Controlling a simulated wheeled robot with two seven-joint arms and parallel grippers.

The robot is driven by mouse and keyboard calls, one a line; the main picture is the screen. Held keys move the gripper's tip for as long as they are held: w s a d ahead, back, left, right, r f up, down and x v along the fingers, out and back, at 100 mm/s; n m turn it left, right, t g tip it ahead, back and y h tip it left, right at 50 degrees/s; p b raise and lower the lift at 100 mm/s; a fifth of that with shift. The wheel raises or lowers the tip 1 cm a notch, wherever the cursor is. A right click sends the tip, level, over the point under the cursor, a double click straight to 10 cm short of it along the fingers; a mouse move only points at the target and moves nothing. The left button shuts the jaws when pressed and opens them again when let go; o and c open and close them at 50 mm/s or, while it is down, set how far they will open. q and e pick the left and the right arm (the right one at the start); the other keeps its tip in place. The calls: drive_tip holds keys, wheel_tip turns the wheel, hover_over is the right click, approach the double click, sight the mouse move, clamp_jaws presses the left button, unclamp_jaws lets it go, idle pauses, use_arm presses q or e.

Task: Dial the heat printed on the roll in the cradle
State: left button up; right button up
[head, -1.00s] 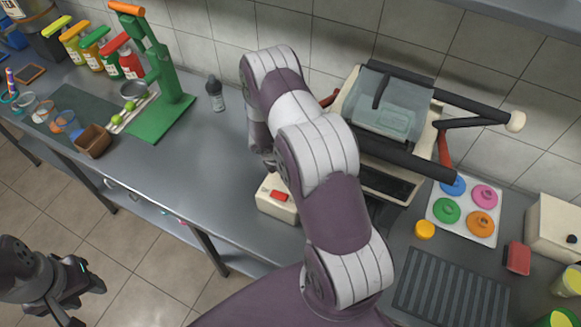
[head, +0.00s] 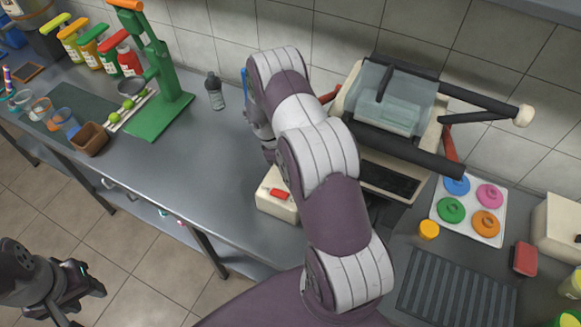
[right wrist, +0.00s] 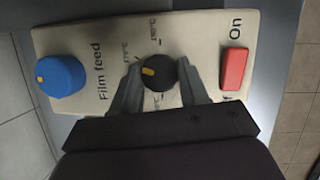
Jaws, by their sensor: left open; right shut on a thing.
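In the right wrist view my right gripper (right wrist: 155,88) is shut on a black dial knob (right wrist: 160,73) with a yellow pointer mark. The pointer is turned to the left in that picture. Small °C figures surround the knob; some are partly covered by the fingers and hard to read. The cream panel (right wrist: 195,50) also carries a blue "Film feed" knob (right wrist: 62,76) and a red switch (right wrist: 234,69) beside "On". In the head view my right arm hides the right gripper and dial. My left gripper (head: 85,280) is open and empty, lower left, over the floor.
A cream machine with a clear cover (head: 395,100) and dark roller bars stands right of my arm; no printed heat is readable. A cream box with a red switch (head: 279,193) sits beside my arm. A tray of coloured discs (head: 493,233) and a ribbed mat (head: 455,290) lie right.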

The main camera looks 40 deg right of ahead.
drive_tip(key=shift+w+d+m+y+b, duration=0.1)
drive_tip(key=shift+w+m+y+b, duration=0.2)
drive_tip(key=shift+m, duration=0.5)
drive_tip(key=shift+s+r, duration=0.1)
drive_tip(key=o, duration=0.9)
drive_tip(key=shift+o, duration=0.8)
drive_tip(key=shift+s, duration=0.1)
